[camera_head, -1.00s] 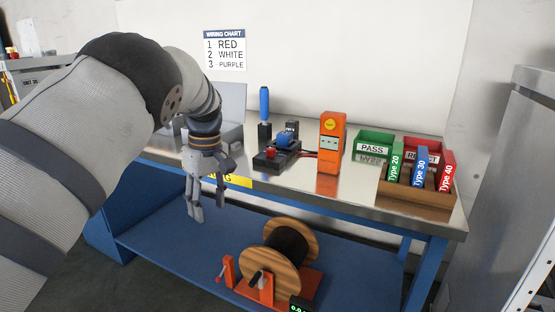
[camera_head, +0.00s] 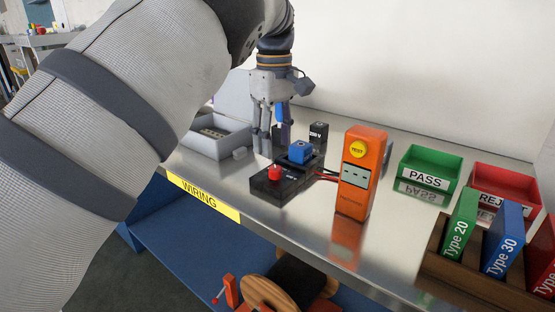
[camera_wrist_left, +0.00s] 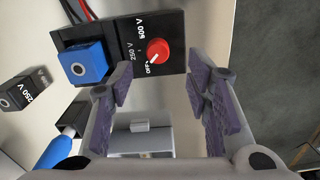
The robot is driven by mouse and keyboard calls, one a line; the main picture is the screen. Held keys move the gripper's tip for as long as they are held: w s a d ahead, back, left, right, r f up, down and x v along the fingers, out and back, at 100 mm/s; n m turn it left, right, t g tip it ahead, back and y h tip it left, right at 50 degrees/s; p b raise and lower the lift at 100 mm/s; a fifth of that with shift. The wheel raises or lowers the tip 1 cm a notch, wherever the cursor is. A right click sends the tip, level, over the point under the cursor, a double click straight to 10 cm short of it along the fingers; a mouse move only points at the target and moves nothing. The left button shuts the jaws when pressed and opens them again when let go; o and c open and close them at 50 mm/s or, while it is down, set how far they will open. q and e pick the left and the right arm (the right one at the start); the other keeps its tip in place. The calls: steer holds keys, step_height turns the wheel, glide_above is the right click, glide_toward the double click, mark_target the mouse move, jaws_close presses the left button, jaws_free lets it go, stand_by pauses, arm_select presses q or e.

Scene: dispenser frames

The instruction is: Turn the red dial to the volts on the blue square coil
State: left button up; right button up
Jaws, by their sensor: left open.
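The red dial (camera_head: 274,173) sits on the front of a black tester base (camera_head: 268,187). In the left wrist view the red dial (camera_wrist_left: 158,50) has a white pointer towards OFF, with 250 V and another, less legible voltage mark beside it. The blue square coil (camera_head: 300,151) sits on the base behind the dial; the blue coil (camera_wrist_left: 86,63) shows no readable voltage. My left gripper (camera_head: 265,150) is open, pointing down behind and left of the dial; in the wrist view its fingertips (camera_wrist_left: 160,82) are apart and clear of it. My right gripper is out of view.
A dark 250 V block (camera_head: 318,132) stands behind the base. An orange TEST meter (camera_head: 361,175) is wired at its right. A grey open box (camera_head: 218,141) is at left. A green PASS tray (camera_head: 430,167), red REJECT tray (camera_head: 506,188) and type binders (camera_head: 502,240) are at right.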

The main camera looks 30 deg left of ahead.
mark_target(275, 168)
arm_select(q)
step_height(275, 168, down, 6)
steer(key=shift+w+f, duration=0.1)
steer(key=shift+w, duration=0.05)
jaws_close()
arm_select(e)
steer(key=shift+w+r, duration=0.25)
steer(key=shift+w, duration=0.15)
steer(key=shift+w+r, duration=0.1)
arm_select(q)
steer(key=shift+r+m+p, duration=0.25)
steer(key=shift+m+p, duration=0.2)
steer(key=shift+m, duration=1.15)
steer(key=shift+f+m+p, duration=0.1)
steer(key=shift+m+p, duration=0.35)
steer(key=shift+m, duration=0.75)
steer(key=shift+f+m, duration=0.1)
steer(key=shift+m, duration=1.4)
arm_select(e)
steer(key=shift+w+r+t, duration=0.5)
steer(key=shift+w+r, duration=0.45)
